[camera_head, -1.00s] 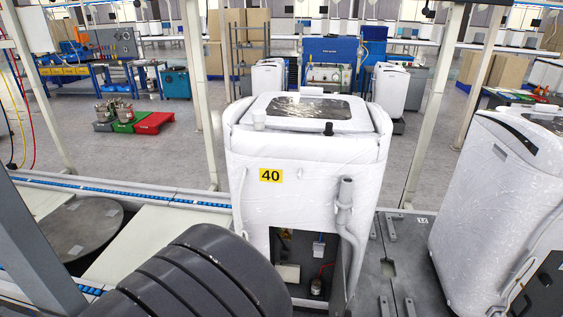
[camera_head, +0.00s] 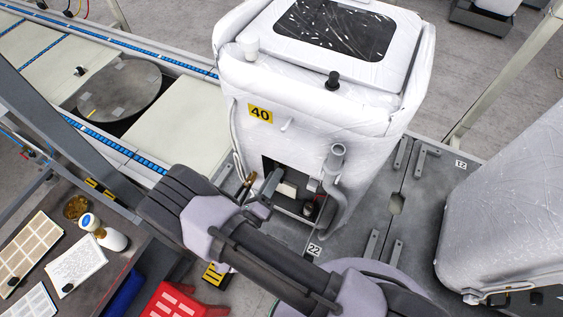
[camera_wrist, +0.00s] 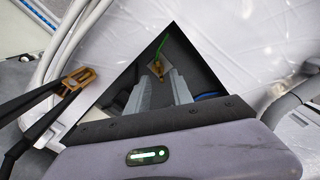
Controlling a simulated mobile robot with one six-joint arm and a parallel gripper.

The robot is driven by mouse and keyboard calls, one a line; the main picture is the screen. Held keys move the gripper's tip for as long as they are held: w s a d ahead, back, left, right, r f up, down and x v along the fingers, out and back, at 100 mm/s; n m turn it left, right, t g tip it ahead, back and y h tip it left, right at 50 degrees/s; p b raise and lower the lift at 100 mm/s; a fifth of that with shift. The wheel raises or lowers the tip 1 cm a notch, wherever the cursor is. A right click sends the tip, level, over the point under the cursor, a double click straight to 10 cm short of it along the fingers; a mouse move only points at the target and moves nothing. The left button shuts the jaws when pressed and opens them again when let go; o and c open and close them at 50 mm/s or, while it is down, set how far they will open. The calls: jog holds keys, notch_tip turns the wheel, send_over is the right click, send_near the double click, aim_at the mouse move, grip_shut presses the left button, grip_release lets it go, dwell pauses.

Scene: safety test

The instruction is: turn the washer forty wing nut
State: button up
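The white, plastic-wrapped washer (camera_head: 310,110) with the yellow 40 label (camera_head: 260,113) stands in the middle of the head view. It has a dark opening low in its front. In the wrist view a small brass piece (camera_wrist: 156,69), which looks like the wing nut, sits inside the opening on a green wire. My gripper (camera_wrist: 156,84) points into the opening. Its two grey fingers are apart, with the brass piece showing beyond the gap; I cannot tell whether they touch it. In the head view my gripper (camera_head: 273,180) is at the opening, and the nut cannot be made out.
A grey hose (camera_head: 336,185) runs down right of the opening. A brass-coloured clip on black prongs (camera_wrist: 79,80) is left of my gripper. Another wrapped washer (camera_head: 510,200) stands right. A workbench with a white bottle (camera_head: 112,239) and a red bin (camera_head: 172,302) is at lower left.

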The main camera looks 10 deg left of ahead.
aim_at(281, 165)
jog(key=x, duration=0.5)
grip_shut()
